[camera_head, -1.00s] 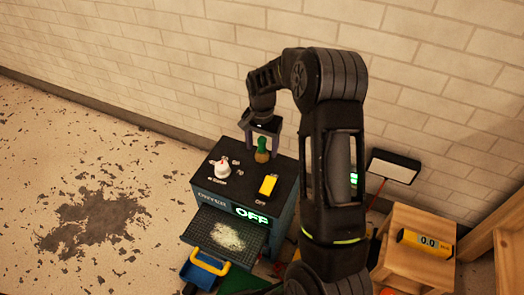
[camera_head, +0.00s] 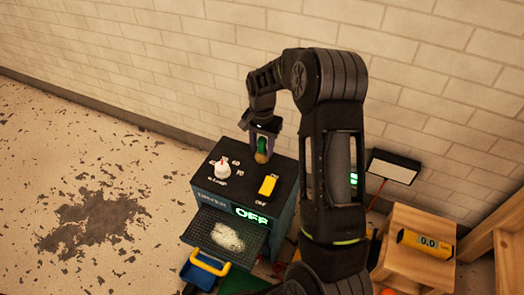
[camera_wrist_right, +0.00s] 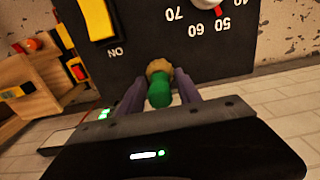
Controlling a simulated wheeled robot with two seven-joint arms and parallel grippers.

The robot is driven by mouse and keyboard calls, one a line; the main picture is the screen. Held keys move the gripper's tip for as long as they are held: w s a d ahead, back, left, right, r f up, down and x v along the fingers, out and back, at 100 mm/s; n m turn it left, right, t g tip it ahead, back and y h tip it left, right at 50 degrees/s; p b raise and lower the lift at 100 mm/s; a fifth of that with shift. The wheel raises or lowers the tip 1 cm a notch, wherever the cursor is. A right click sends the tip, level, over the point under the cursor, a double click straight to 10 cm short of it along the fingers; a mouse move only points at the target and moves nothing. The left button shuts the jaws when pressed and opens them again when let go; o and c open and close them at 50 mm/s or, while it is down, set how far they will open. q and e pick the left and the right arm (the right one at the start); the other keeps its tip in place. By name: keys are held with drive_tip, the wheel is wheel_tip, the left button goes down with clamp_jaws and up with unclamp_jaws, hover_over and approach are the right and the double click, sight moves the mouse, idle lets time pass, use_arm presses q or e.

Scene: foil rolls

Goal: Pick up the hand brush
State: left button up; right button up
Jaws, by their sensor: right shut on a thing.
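The hand brush (camera_head: 262,156) has a green handle and tan bristles. It stands on the dark top of the dryer box (camera_head: 214,184), near its back edge. In the right wrist view the brush (camera_wrist_right: 159,92) is between the two purple fingers, handle toward the camera. My right gripper (camera_head: 263,140) comes down from above and is shut on the green handle. The right gripper also shows in the wrist view (camera_wrist_right: 160,98). I cannot tell whether the bristles still touch the box top. My left gripper is not in view.
The box top carries a white dial (camera_head: 222,168) and a yellow switch (camera_head: 268,185). Below is a mesh tray (camera_head: 205,233) with pale granules, and a blue bin with a yellow handle (camera_head: 210,263). A wooden crate (camera_head: 415,250) is at right; a brick wall is behind.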

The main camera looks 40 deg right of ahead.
clamp_jaws()
wheel_tip(320, 180, up, 10)
drive_tip(key=p, duration=0.3)
idle(0.5)
drive_tip(key=w+a+r+n, duration=0.2)
drive_tip(key=a+r+n, duration=0.4)
drive_tip(key=a, duration=0.5)
drive_tip(key=w+a+r+n, duration=0.2)
drive_tip(key=a+r+n, duration=0.4)
drive_tip(key=a, duration=0.5)
drive_tip(key=shift+w+a+n, duration=0.2)
drive_tip(key=shift+a+n, duration=0.1)
drive_tip(key=shift+a, duration=0.1)
